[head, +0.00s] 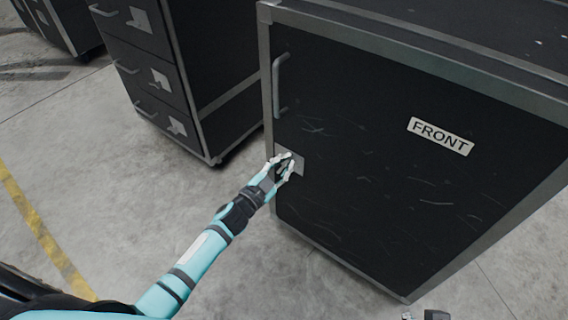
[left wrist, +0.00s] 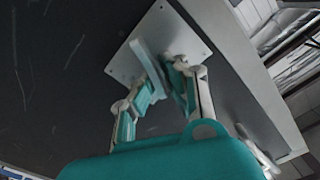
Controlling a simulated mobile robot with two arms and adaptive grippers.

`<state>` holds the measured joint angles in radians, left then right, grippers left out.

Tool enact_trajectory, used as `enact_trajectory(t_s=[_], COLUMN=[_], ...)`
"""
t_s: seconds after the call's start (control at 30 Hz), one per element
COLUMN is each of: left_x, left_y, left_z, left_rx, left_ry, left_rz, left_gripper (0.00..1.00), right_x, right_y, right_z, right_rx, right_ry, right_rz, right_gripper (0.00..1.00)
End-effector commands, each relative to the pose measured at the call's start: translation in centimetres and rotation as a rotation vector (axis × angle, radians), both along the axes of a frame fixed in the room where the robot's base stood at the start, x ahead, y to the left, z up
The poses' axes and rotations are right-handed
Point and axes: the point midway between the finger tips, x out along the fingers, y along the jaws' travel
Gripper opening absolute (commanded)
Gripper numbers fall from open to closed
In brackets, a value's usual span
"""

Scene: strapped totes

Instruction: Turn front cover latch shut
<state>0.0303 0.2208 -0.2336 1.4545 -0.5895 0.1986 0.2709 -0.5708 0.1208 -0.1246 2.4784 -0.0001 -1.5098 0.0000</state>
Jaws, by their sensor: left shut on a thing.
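The front cover (head: 380,150) is a black scuffed panel with a grey metal frame and a white FRONT label (head: 440,137). Its latch sits on a small grey plate (head: 299,168) near the cover's left edge, below a grey bar handle. In the left wrist view the latch plate (left wrist: 122,66) is a pale square with corner screws, and a thin upright latch handle (left wrist: 147,62) stands out from it. My left gripper (head: 287,162) is at the latch, its fingers (left wrist: 163,88) closed on the handle. The fingers partly hide the latch.
A black drawer cabinet (head: 165,75) with grey handles stands to the left, across a gap of bare concrete floor (head: 110,190). A yellow floor line (head: 45,240) runs at far left. Floor in front of the cover is clear.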

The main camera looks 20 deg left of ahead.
Motion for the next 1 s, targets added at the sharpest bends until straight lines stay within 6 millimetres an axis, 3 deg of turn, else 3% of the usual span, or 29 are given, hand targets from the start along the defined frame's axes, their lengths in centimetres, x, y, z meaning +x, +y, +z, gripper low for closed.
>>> enact_trajectory(t_s=[0.03, 0.47, 0.5, 0.63, 1.0], left_x=[-0.39, -0.40, -0.41, -0.35, -0.74], left_y=[-0.52, -0.51, -0.51, -0.42, 0.01], left_z=[-0.74, -0.81, -0.83, -0.72, -0.35], left_rx=[-0.002, -0.001, -0.001, -0.001, 0.000], left_ry=[0.013, 0.015, 0.015, 0.013, 0.007], left_rz=[-0.008, -0.007, -0.007, -0.007, -0.003], left_gripper=[0.00, 0.00, 0.13, 0.30, 0.31], right_x=[0.00, -0.05, -0.08, -0.17, -0.13], right_y=[0.00, 0.02, 0.02, 0.03, 0.14], right_z=[-0.05, -0.10, -0.11, -0.16, -0.12], right_rx=[0.000, 0.001, 0.001, 0.000, 0.004], right_ry=[0.000, 0.001, 0.002, 0.004, 0.004], right_rz=[0.000, 0.000, 0.000, 0.000, -0.001], right_gripper=[0.00, 0.00, 0.00, 0.00, 0.00])
